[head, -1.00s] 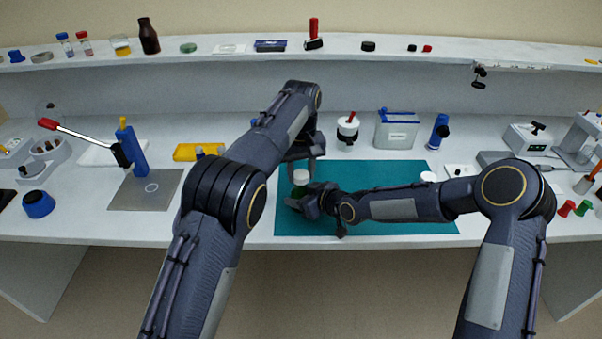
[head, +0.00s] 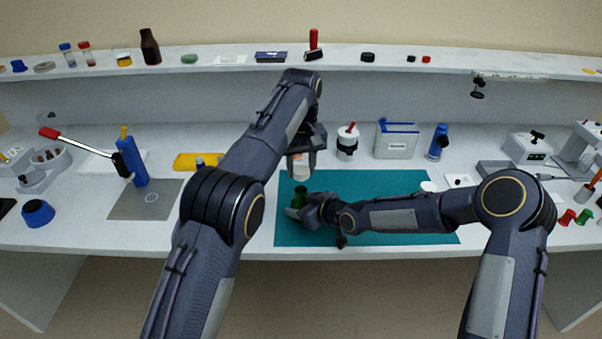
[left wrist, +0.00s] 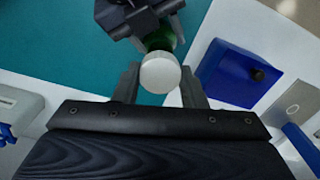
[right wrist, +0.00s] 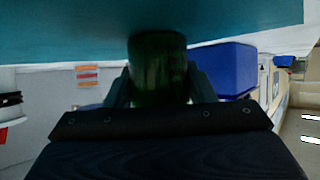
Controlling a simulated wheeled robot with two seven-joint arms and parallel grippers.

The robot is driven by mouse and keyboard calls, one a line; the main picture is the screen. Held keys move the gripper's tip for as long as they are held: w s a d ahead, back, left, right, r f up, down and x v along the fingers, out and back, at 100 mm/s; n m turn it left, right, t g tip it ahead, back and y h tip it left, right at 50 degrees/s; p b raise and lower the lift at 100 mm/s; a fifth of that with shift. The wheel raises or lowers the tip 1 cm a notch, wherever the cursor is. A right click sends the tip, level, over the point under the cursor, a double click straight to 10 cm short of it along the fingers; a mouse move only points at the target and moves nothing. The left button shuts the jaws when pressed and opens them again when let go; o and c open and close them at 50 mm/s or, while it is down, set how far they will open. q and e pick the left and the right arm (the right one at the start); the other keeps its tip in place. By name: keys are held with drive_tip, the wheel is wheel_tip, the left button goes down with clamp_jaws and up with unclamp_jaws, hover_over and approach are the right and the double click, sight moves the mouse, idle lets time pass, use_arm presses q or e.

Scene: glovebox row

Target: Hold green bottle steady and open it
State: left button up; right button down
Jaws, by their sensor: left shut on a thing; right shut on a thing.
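The green bottle (head: 300,194) stands over the teal mat, with its top uncovered in the head view. My right gripper (head: 303,210) is shut around its body, and the bottle also fills the fingers in the right wrist view (right wrist: 157,65). My left gripper (head: 302,160) is above the bottle, shut on a round white cap (left wrist: 160,73). The cap is apart from the bottle, with a small gap under it in the head view. Part of the bottle's body is hidden by my right gripper.
The teal mat (head: 385,195) is mostly clear apart from my right forearm. Behind it stand a white jar with a black band (head: 347,147) and a white box with blue items (head: 396,142).

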drive_tip(key=c, duration=0.6)
unclamp_jaws()
drive_tip(key=shift+o, duration=0.2)
